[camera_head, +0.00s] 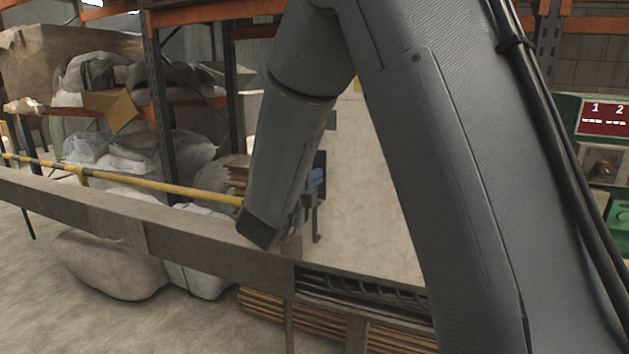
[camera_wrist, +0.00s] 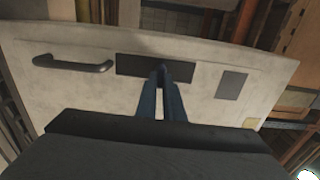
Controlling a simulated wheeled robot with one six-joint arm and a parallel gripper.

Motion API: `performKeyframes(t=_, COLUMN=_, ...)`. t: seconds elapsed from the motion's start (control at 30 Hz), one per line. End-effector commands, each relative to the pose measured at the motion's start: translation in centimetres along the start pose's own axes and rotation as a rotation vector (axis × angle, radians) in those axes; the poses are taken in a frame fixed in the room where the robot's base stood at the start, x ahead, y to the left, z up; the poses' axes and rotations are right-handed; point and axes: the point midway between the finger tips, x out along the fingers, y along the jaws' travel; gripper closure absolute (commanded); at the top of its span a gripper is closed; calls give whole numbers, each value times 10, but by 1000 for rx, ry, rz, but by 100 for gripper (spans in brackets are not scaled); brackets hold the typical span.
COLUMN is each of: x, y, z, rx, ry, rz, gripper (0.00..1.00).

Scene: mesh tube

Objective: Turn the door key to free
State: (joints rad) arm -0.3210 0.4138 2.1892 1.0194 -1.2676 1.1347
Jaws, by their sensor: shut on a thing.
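The pale door (camera_wrist: 200,105) fills most of the wrist view, and part of it shows behind my arm in the head view (camera_head: 375,190). It carries a dark lock plate (camera_wrist: 130,65) and, to the left, a dark bar handle (camera_wrist: 72,65). My gripper (camera_wrist: 163,72), with blue fingers, is closed at the middle of the lock plate, on the door key. The key is hidden between and behind the fingertips, so its angle cannot be told. In the head view the blue fingers (camera_head: 316,180) show small beside my forearm.
A grey plate (camera_wrist: 231,85) sits right of the lock plate. In the head view, a grey beam (camera_head: 120,228) and yellow rail (camera_head: 150,185) run left of the door. Shelves with wrapped bags (camera_head: 140,150) stand behind. A green panel (camera_head: 570,115) stands at far right.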

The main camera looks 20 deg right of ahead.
Motion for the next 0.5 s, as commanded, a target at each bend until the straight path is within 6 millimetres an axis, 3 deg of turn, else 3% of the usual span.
performKeyframes(t=0.13, x=0, y=0, z=0, rx=0, ry=1, rz=1, gripper=100)
performKeyframes(t=0.2, x=0, y=0, z=0, rx=0, ry=1, rz=1, gripper=82)
performKeyframes(t=0.27, x=0, y=0, z=0, rx=0, ry=1, rz=1, gripper=73)
performKeyframes(t=0.5, x=0, y=0, z=0, rx=-1, ry=0, rz=0, gripper=73)
